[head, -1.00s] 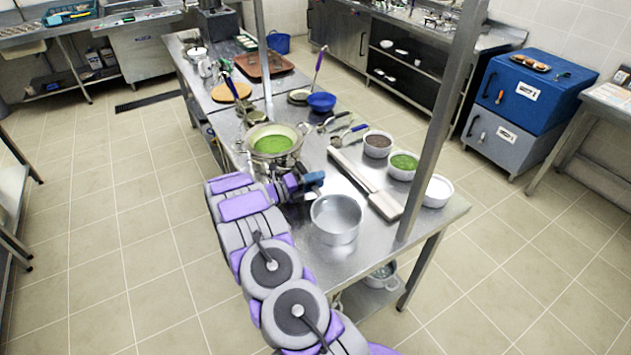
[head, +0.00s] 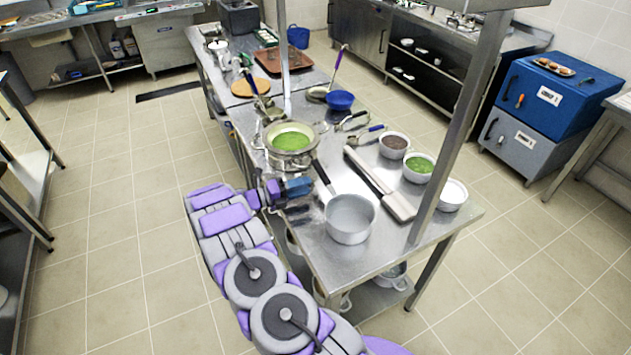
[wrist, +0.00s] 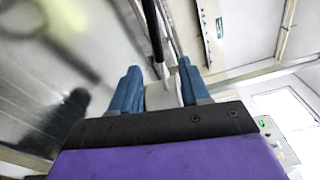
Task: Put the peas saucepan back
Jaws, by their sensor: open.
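A grey saucepan (head: 349,220) stands near the table's front end; its inside looks empty. Its long dark handle (head: 322,174) points up and left. I cannot tell for sure that this is the peas saucepan. A metal pot with green contents (head: 291,142) stands farther back. My gripper (head: 304,187) is just left of the handle, apart from the saucepan's bowl. In the wrist view my gripper (wrist: 160,75) has its two blue fingers spread, with a dark bar, likely the handle (wrist: 152,30), ahead of the gap. Contact is not clear.
The steel table (head: 290,228) has a post (head: 460,125) at its right edge. A long flat paddle (head: 380,185) lies right of the saucepan. Bowls of brown food (head: 394,144) and green food (head: 418,166), and a white bowl (head: 452,195), line the right side.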

